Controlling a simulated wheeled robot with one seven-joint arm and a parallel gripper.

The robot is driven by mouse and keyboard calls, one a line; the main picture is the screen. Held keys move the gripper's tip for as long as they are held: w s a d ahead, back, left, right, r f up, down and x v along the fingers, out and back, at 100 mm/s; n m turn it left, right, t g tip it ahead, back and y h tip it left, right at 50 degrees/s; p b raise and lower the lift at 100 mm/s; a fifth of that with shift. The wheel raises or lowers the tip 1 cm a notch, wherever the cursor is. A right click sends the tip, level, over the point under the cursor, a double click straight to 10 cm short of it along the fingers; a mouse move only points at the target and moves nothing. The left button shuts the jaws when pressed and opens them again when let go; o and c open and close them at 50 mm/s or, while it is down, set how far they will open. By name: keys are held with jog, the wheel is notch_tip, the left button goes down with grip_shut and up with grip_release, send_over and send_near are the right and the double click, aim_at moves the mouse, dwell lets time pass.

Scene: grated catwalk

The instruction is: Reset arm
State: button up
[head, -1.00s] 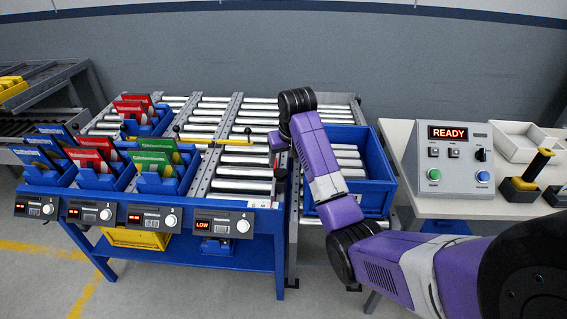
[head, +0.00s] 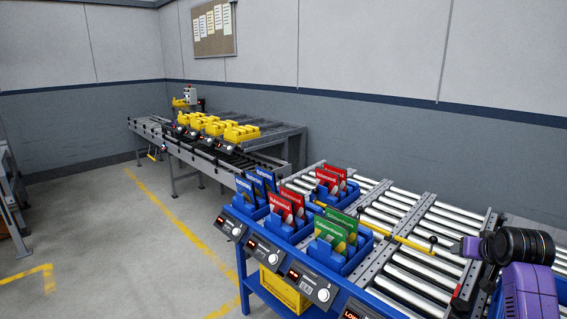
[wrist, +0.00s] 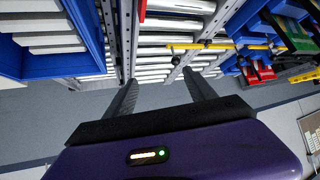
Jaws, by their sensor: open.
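My gripper (wrist: 160,84) shows in the wrist view with its two dark fingers spread apart and nothing between them. It hangs over the roller conveyor (wrist: 160,39), clear of the yellow bar (wrist: 205,46) that crosses the rollers. In the head view, my purple arm (head: 530,290) with its black joint enters at the lower right edge, beside the roller conveyor (head: 403,262). Most of the arm is cut off by the frame there, and the finger tips cannot be made out in that view.
Blue bins with blue, red and green packets (head: 328,238) stand on the near left of the conveyor. A second conveyor carries yellow parts (head: 213,125) farther back. A blue crate (wrist: 84,30) is at the wrist view's left. The floor (head: 130,240) at left is open.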

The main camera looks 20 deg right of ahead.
jog(key=s+a+f+n+t, duration=0.1)
jog(key=s+a+t, duration=0.15)
jog(key=a, duration=0.65)
jog(key=s+a+f+n+t+h, duration=0.1)
jog(key=a+f+t, duration=0.15)
jog(key=a, duration=0.65)
jog(key=s+a+f+n+t, duration=0.1)
jog(key=s+a+t, duration=0.15)
jog(key=a, duration=0.65)
jog(key=s+a+n+y, duration=0.3)
jog(key=s+a+y, duration=0.1)
jog(key=s+a, duration=0.7)
jog(key=s+a+n+y, duration=0.2)
jog(key=s+a+y, duration=0.1)
jog(key=s+a, duration=0.8)
jog(key=s, duration=0.5)
jog(key=shift+s+f+n+y, duration=0.15)
jog(key=shift+f+n+y, duration=0.1)
jog(key=shift+n+y, duration=0.15)
